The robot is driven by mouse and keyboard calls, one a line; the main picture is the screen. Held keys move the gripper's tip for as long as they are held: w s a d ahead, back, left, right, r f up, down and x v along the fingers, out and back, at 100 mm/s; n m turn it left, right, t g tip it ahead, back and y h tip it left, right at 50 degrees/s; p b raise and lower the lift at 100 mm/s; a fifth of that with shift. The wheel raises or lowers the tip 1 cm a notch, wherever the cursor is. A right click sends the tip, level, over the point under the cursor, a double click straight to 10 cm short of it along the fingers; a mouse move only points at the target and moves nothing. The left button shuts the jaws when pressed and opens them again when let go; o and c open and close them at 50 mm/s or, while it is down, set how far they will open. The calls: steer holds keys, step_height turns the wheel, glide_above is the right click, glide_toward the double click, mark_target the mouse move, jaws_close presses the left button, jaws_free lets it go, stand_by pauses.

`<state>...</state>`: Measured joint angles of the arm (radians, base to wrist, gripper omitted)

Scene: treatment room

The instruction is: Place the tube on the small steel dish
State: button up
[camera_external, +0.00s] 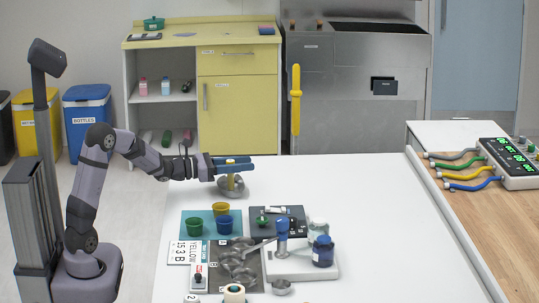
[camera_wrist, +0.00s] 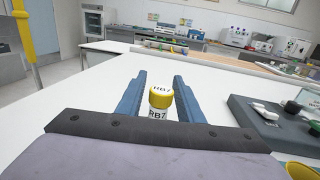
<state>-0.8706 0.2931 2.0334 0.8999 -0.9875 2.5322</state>
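The tube with a yellow cap and a white label (camera_wrist: 159,105) stands upright between my fingers in the wrist view. My gripper (camera_wrist: 161,82) is around the tube, with gaps visible on both sides. A smaller steel dish (camera_external: 281,288) stands at the near side of the table.
Green, yellow and blue cups (camera_external: 222,224) stand on a teal mat. The table's right side is clear.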

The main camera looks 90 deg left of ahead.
steer(key=shift+r, duration=0.15)
steer(key=shift+r+p, duration=0.15)
steer(key=shift+p, duration=0.25)
steer(key=s, duration=0.4)
steer(key=s+d+b, duration=0.1)
steer(key=s, duration=0.3)
steer(key=s+d, duration=0.1)
steer(key=s, duration=0.3)
steer(key=shift+w, duration=0.15)
